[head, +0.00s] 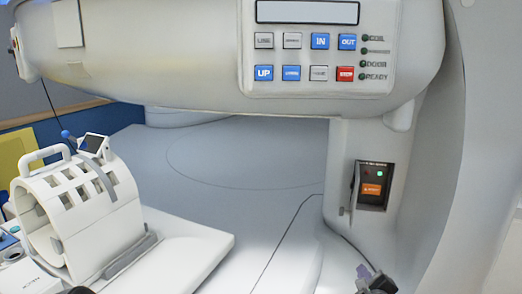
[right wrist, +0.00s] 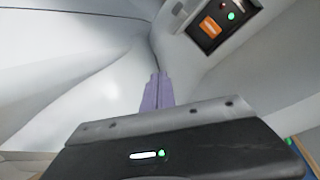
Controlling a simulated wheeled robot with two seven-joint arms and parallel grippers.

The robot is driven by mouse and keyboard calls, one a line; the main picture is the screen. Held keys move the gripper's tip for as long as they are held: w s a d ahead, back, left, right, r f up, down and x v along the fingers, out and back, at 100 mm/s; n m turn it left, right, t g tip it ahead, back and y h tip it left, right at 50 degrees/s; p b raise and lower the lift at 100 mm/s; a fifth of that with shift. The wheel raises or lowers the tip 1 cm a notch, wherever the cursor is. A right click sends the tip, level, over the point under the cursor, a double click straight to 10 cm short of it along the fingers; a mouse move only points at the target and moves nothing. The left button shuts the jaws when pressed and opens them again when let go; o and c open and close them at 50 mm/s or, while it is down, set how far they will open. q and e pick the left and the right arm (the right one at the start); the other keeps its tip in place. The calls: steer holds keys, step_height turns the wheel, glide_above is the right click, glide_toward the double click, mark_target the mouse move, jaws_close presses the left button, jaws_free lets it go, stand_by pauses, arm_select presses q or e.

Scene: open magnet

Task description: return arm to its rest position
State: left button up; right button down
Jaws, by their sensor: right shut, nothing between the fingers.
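My right gripper (head: 363,271) is low at the bottom right of the head view, with only its purple fingertips and part of its dark body showing. In the right wrist view its purple fingers (right wrist: 157,92) are together with nothing between them. They are apart from the small recessed switch box (head: 371,186) on the white column, which is above them. The box holds an orange button (head: 371,190) and small red and green lights. The orange button also shows in the right wrist view (right wrist: 208,27).
A white scanner housing with a button panel (head: 305,55) spans the top. A white cylindrical coil (head: 85,215) with a handle stands on a white table (head: 190,250) at the left.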

steer(key=s+a+f+n+g+y, duration=0.35)
steer(key=s+a+f+n, duration=0.35)
steer(key=f, duration=0.3)
steer(key=s+a+f+n+g+y, duration=0.2)
steer(key=s+a+f+n+g, duration=0.2)
steer(key=s+a+f+n, duration=0.45)
steer(key=s+a+f+n+g, duration=0.2)
steer(key=s+f, duration=0.5)
steer(key=s, duration=0.4)
steer(key=s+a+f+n+g, duration=0.3)
steer(key=s+f+n+g, duration=0.2)
steer(key=s, duration=0.6)
steer(key=shift+s+a+f+n, duration=0.15)
steer(key=shift+f+n, duration=0.7)
steer(key=shift+n, duration=0.4)
